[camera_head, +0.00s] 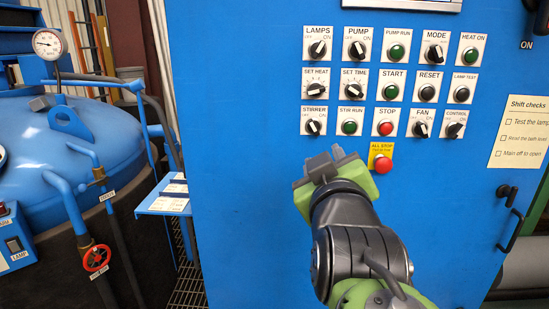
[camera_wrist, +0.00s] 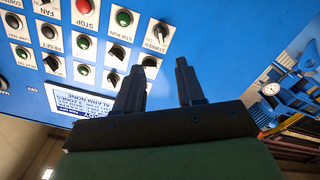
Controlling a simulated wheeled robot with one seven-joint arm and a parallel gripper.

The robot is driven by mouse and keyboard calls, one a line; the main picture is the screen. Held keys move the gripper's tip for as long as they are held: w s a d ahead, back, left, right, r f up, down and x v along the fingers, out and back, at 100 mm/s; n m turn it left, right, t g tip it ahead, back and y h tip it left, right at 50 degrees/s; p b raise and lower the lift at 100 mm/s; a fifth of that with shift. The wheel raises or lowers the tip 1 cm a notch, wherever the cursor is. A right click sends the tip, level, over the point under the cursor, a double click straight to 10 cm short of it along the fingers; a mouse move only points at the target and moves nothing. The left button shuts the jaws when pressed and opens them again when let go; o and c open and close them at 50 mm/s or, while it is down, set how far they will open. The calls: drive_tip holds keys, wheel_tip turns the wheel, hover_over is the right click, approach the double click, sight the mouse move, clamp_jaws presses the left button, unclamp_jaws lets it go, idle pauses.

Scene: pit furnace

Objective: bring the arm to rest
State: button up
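My arm reaches up from the bottom of the head view, and my gripper (camera_head: 326,166) is in front of the blue control cabinet (camera_head: 250,220), below the rows of switches and left of the red all-stop button (camera_head: 383,164). In the wrist view my gripper (camera_wrist: 160,66) shows two dark fingers standing apart with nothing between them. The cabinet face lies beyond the fingertips, upside down in that view. I cannot tell how far the fingertips are from the panel.
The stirrer switch (camera_head: 313,127) and the stop button (camera_head: 385,128) sit just above my gripper. A blue furnace vessel (camera_head: 95,135) with a gauge (camera_head: 47,43) and red valve wheel (camera_head: 97,258) stands left. A small blue shelf (camera_head: 160,203) with labels juts beside the cabinet.

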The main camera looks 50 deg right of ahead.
drive_tip(key=w+a+f+n+g+y+p, duration=0.1)
drive_tip(key=w+a+f+n+y+p, duration=0.1)
drive_tip(key=a+f+y+p, duration=0.55)
drive_tip(key=w+a+f+n+g+y+p, duration=0.15)
drive_tip(key=a+y, duration=0.25)
drive_tip(key=a, duration=0.6)
drive_tip(key=s+a+f+g+y+p, duration=0.2)
drive_tip(key=s+a+f+g, duration=0.1)
drive_tip(key=s+a+f, duration=0.2)
drive_tip(key=shift+s+a+f+g, duration=0.15)
drive_tip(key=shift+s+a+g, duration=0.1)
drive_tip(key=shift+a+g, duration=0.1)
